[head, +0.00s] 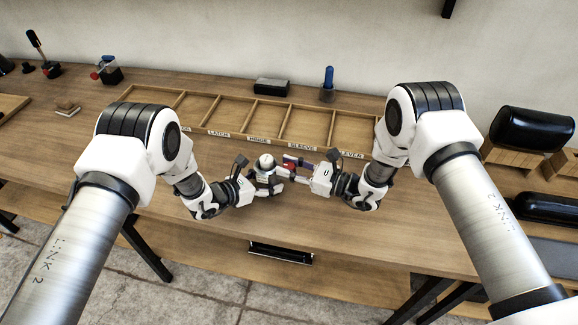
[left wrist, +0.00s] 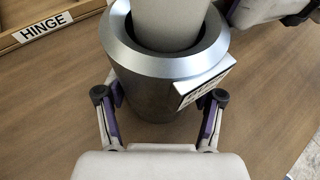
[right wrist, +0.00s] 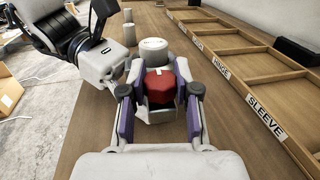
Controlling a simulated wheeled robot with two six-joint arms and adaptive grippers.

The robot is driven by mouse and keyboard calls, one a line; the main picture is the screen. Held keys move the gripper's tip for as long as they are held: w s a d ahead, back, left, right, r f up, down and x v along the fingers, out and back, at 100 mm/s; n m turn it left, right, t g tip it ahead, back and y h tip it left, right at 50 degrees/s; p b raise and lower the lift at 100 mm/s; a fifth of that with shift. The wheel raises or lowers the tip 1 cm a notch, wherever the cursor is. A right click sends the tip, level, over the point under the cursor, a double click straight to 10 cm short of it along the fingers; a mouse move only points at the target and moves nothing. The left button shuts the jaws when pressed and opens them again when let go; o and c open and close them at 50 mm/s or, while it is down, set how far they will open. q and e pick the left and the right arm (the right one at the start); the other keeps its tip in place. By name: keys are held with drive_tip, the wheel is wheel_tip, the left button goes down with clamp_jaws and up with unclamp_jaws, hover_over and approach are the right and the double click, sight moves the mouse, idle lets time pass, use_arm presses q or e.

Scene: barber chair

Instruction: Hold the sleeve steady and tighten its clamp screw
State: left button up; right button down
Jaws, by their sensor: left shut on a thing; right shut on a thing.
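The sleeve is a dark grey metal collar (left wrist: 150,85) with a bright bevelled rim and a white label on its side. A pale post (left wrist: 170,20) stands inside it. My left gripper (left wrist: 159,96) is shut around the sleeve, one finger on each side. My right gripper (right wrist: 160,92) is shut on a red knob-like piece (right wrist: 160,84) with a small white mark on top. A pale round post top (right wrist: 153,43) shows just beyond it. In the head view both grippers meet from opposite sides at the post (head: 265,161). The clamp screw itself cannot be made out.
A divided wooden tray (head: 228,112) with labelled compartments lies behind the grippers. A black block (head: 271,87) and a blue-handled tool (head: 328,80) stand behind the tray. Black cushions (head: 532,130) lie at right. The bench front is mostly clear.

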use_arm(q)
drive_tip(key=shift+f, duration=0.1)
use_arm(e)
drive_tip(key=c, duration=0.8)
unclamp_jaws()
use_arm(q)
drive_tip(key=shift+s, duration=0.1)
use_arm(e)
drive_tip(key=v, duration=1.2)
use_arm(q)
drive_tip(key=o, duration=1.5)
